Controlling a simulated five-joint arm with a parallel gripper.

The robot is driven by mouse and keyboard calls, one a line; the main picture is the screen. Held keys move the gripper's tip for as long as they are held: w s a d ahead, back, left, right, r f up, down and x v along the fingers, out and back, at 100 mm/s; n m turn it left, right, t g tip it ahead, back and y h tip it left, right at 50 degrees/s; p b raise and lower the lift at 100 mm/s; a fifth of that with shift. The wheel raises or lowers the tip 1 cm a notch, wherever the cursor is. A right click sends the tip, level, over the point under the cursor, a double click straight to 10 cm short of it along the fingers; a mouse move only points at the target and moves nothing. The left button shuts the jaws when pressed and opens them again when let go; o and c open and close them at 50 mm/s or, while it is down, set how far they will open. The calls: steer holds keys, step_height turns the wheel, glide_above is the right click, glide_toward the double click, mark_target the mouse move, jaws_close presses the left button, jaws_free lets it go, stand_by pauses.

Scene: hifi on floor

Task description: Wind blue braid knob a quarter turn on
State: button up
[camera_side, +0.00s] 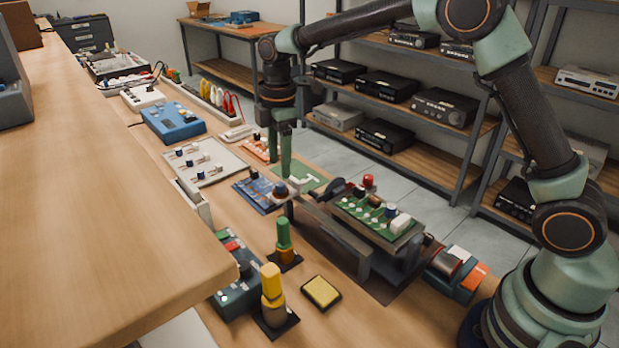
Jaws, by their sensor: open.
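A blue board (262,194) lies on the bench left of centre, with several small parts on it. A dark, rounded knob (281,190) stands at its right edge. Which part is the blue braid knob, and how far it is turned, I cannot tell at this size. My gripper (279,167) points down just above and behind the right side of the blue board. Its two green fingers are apart with nothing seen between them. Whether a fingertip touches anything is unclear.
A green circuit board (375,216) sits in a raised holder to the right. Orange (257,149) and green (309,179) boards lie near the gripper. A green post (284,234), a yellow post (271,283) and a yellow pad (321,292) stand in front. A raised wooden top fills the left.

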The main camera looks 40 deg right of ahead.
mark_target(281, 184)
steer(key=shift+w+f, duration=0.1)
steer(key=shift+f, duration=2.45)
jaws_close()
